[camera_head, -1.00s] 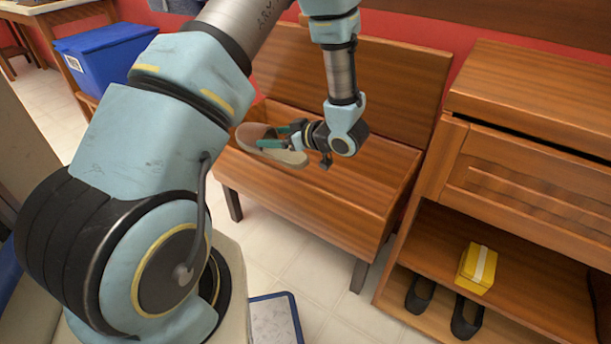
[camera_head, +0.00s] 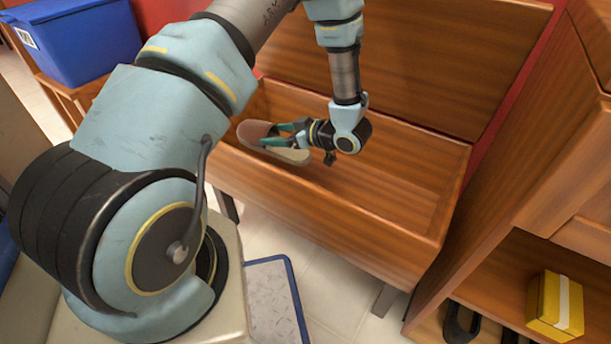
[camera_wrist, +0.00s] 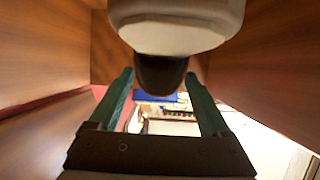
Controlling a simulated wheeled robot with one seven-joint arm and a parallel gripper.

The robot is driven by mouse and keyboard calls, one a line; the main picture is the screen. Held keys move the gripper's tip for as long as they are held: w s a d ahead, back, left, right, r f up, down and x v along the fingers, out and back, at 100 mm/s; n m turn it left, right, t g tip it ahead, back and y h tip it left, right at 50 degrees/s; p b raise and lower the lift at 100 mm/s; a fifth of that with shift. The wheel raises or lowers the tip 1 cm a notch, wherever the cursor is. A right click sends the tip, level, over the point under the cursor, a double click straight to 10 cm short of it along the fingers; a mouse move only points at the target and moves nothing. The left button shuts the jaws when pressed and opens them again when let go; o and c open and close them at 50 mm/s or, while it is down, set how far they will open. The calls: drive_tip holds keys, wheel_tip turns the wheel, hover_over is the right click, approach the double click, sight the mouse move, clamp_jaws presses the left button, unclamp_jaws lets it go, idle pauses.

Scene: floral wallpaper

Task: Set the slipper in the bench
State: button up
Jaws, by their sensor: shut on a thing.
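The slipper (camera_head: 274,143), pinkish-brown with a pale sole, is held in my gripper (camera_head: 285,136) at the left part of the wooden bench (camera_head: 335,220). The bench has an open box-like compartment under its tall back. The slipper appears over the compartment near its front left wall; its exact height cannot be told. In the wrist view the slipper (camera_wrist: 175,28) shows its pale and dark surfaces beyond the teal fingers of my gripper (camera_wrist: 160,78). Bench walls fill both sides of that view.
A blue bin (camera_head: 80,40) stands at the upper left. At the right, a wooden cabinet (camera_head: 545,175) stands close to the bench, with a yellow box (camera_head: 555,305) and dark shoes (camera_head: 461,322) on its low shelf. A blue-edged mat (camera_head: 275,300) lies on the floor.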

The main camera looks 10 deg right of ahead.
sight(280, 159)
wheel_tip(280, 159, down, 9)
drive_tip(key=b, duration=0.3)
drive_tip(key=o, duration=1.3)
